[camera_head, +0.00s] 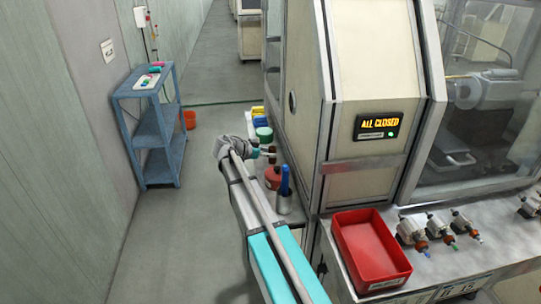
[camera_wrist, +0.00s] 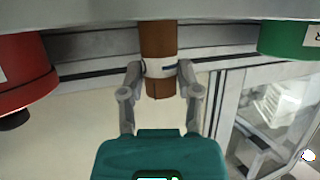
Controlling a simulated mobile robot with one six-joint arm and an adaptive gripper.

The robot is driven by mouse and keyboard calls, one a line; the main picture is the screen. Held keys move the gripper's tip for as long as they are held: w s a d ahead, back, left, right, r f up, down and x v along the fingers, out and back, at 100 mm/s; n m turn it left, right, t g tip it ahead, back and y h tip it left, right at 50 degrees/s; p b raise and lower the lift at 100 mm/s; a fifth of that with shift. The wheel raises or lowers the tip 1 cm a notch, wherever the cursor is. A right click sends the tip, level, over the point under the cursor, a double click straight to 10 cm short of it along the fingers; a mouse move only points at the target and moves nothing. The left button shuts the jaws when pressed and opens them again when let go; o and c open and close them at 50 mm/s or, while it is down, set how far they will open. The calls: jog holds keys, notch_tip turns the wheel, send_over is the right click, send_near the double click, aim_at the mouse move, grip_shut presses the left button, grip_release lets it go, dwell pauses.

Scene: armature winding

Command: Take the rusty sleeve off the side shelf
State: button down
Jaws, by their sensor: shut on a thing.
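The rusty sleeve (camera_wrist: 158,42) is a brown upright cylinder at the top middle of the wrist view, with a pale band around its lower part. My gripper (camera_wrist: 161,70) has its two fingers closed on the sleeve at that band. The grey shelf edge (camera_wrist: 95,42) runs behind the sleeve; I cannot tell whether the sleeve still touches the shelf. In the head view my gripper (camera_head: 263,151) is at the machine's left side, among the things there. I cannot make out the sleeve in that view.
A red container (camera_wrist: 22,75) is left of the sleeve and a green one (camera_wrist: 285,38) right. In the head view, a blue bottle (camera_head: 284,180) stands in a grey cup near my arm. A red tray (camera_head: 345,250) lies on the front bench. A blue rack (camera_head: 150,135) stands across the aisle.

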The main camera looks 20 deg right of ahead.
jog(key=shift+r, duration=0.1)
notch_tip(320, 180, up, 10)
jog(key=p, duration=1)
